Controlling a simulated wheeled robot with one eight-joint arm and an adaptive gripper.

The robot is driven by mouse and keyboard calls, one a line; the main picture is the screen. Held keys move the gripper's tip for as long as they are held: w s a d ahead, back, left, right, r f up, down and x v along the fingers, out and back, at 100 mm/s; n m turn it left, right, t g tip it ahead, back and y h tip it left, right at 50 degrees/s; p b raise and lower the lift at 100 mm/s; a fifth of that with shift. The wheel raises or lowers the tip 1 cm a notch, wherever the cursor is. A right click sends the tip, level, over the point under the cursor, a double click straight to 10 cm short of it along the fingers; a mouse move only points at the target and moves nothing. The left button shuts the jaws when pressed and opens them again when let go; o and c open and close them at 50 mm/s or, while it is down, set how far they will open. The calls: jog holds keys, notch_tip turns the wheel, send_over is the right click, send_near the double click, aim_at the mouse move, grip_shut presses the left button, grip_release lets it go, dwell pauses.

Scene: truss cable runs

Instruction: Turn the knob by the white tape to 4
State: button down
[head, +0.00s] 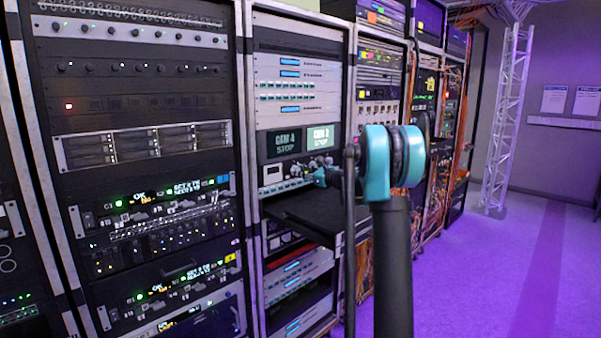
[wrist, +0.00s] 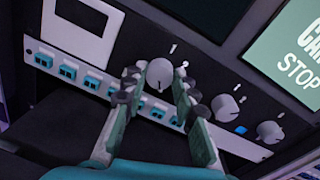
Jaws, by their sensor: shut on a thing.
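A grey round knob (wrist: 160,73) on a dark rack panel sits between the two fingertips of my gripper (wrist: 157,82) in the wrist view. The fingers are shut on its sides. White numerals show above and right of the knob, a 1 and what looks like a 2; the rest of its scale is hidden by the fingers. Where the knob points I cannot tell clearly. In the head view my gripper (head: 318,177) is at the panel, small, with the knob hidden.
Two similar knobs (wrist: 226,107) (wrist: 270,131) sit to the right, with a small blue patch (wrist: 241,130) between them. Teal connectors (wrist: 67,70) line the panel. A lit screen reading STOP (wrist: 292,55) is at right. A dark shelf (head: 305,215) juts out below my gripper.

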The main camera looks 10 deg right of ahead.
jog(key=c, duration=1.2)
grip_release()
jog(key=v, duration=1.2)
jog(key=shift+f, duration=0.1)
